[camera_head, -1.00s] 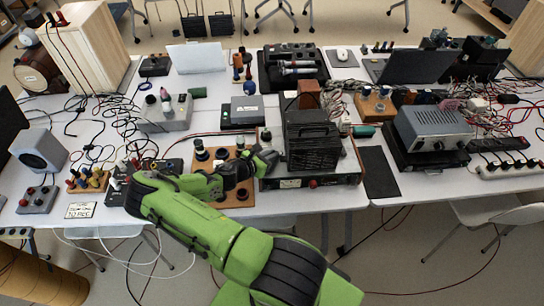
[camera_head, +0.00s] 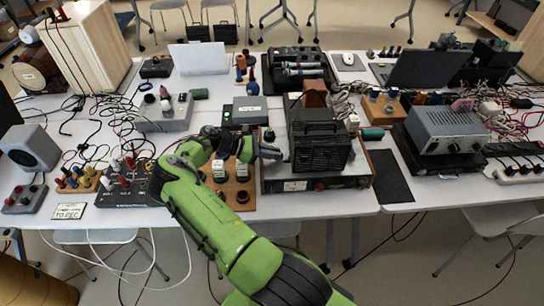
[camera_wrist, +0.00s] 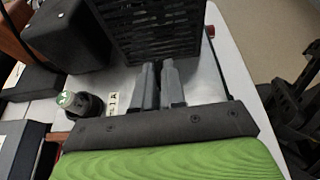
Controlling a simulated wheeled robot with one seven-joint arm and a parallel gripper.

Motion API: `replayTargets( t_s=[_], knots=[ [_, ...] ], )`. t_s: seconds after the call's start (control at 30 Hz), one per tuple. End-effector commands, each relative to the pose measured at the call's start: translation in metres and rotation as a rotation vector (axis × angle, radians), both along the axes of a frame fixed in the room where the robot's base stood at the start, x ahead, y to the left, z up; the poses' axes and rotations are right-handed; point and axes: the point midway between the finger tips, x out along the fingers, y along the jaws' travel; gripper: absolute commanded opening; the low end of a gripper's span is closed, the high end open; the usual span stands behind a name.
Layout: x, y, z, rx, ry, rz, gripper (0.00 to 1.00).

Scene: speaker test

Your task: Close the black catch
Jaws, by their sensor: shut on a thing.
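A black case with a slatted grille (camera_head: 322,146) stands on the silver-fronted unit (camera_head: 318,184) in the head view. The grille also fills the top middle of the wrist view (camera_wrist: 155,25). My gripper (camera_head: 278,153) is at the left side of this case, low down. In the wrist view, its two grey fingers (camera_wrist: 160,76) point at the case's lower edge and are nearly together, with a narrow dark strip between them. The strip appears to be the black catch, but its shape and position are mostly hidden by the fingers.
A wooden board with round knobs (camera_head: 240,194) lies left of the unit, below my arm. A dark knob with a pale green top (camera_wrist: 70,101) is left of the fingers. A black mat (camera_head: 386,176) lies to the right. Cables crowd the left table.

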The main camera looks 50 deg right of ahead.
Motion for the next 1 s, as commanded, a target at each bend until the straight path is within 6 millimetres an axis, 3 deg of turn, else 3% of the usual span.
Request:
replayTargets(
  t_s=[0.57, 0.6, 0.73, 1.0],
  knots=[
    [-0.0009, -0.0018, 0.0012, -0.003, 0.001, -0.034, 0.00],
    [-0.0011, -0.0018, 0.0011, -0.003, 0.001, -0.034, 0.15],
    [-0.0008, -0.0014, 0.0009, -0.002, 0.001, -0.034, 0.35],
    [0.0001, -0.0005, 0.0006, 0.000, 0.001, -0.032, 0.36]
  ],
)
